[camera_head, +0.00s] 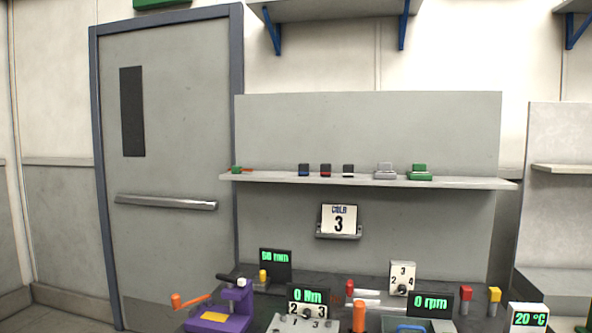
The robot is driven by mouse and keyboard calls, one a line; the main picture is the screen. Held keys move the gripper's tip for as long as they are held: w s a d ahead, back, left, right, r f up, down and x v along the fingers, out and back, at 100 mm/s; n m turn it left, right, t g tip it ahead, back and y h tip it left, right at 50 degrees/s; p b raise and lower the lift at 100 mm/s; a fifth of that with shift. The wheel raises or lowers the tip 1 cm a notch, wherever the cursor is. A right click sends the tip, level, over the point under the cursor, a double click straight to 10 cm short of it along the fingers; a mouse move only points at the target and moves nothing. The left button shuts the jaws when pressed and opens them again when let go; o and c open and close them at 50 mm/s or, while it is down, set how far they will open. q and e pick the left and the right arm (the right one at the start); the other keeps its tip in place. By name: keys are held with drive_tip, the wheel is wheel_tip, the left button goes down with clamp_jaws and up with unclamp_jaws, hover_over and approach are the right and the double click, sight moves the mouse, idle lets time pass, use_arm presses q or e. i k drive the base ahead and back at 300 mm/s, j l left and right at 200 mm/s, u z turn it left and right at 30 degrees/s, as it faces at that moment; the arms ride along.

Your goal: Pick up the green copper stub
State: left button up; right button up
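A small green piece with a thin orange-copper part (237,169) sits at the left end of the long grey shelf (270,179); it looks like the green copper stub, but it is small in the picture. The copper part points right along the shelf. Neither of my grippers is in view, and nothing is seen touching the piece.
Blue (304,170), red (325,170) and black-and-white (348,171) blocks, a grey block (385,171) and a green block (420,172) share the shelf. Below, a bench holds a purple device (222,312), displays and dials. A grey door (165,240) stands left.

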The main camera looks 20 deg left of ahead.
sight(235, 169)
drive_tip(key=i+j+z, duration=0.15)
drive_tip(key=j+z, duration=0.25)
drive_tip(key=j, duration=0.25)
drive_tip(key=i+j+z, duration=0.1)
drive_tip(key=j+z, duration=0.35)
drive_tip(key=j, duration=0.25)
drive_tip(key=j+z, duration=0.4)
drive_tip(key=j, duration=0.3)
drive_tip(key=k, duration=0.05)
